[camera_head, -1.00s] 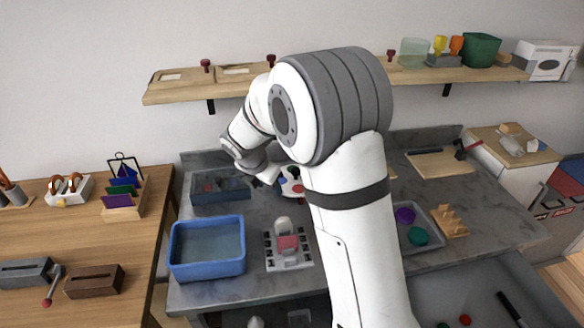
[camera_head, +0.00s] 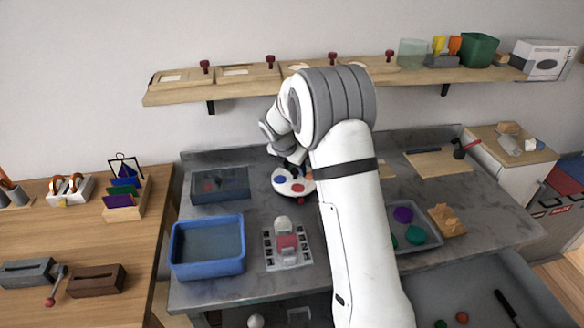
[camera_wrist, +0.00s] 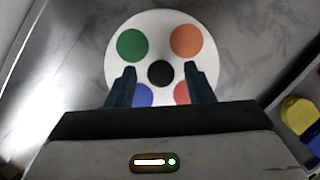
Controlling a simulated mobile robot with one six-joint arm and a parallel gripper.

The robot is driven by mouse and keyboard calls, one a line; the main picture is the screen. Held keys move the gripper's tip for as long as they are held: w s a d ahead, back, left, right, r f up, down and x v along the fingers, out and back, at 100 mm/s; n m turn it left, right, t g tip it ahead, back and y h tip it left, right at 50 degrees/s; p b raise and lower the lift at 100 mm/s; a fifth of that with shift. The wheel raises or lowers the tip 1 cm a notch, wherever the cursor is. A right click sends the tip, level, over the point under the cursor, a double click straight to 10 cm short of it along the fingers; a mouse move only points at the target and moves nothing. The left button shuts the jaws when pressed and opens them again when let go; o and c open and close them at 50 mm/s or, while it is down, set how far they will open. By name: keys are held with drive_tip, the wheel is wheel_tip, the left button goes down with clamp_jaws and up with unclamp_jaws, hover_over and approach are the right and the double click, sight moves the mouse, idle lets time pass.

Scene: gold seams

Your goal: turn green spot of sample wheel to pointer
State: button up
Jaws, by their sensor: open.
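The sample wheel (camera_wrist: 160,28) is a white disc with a black centre knob (camera_wrist: 160,73). In the wrist view it has a green spot (camera_wrist: 132,45) at upper left, an orange spot (camera_wrist: 186,41) at upper right, and blue and red spots partly hidden below by my fingers. My gripper (camera_wrist: 160,75) is open, its two dark fingertips on either side of the knob with gaps between. In the head view the wheel (camera_head: 291,188) lies on the grey counter, partly hidden by my arm. I cannot make out the pointer.
A blue tub (camera_head: 207,272) and a dark bin (camera_head: 220,185) stand left of the wheel. A device with a pink block (camera_head: 288,243) stands in front of it. A tray (camera_head: 420,245) with coloured pieces lies to the right. A shelf (camera_head: 330,80) runs along the wall above.

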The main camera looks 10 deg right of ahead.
clamp_jaws()
drive_tip(key=shift+a, duration=0.1)
drive_tip(key=shift+d, duration=0.2)
idle(0.6)
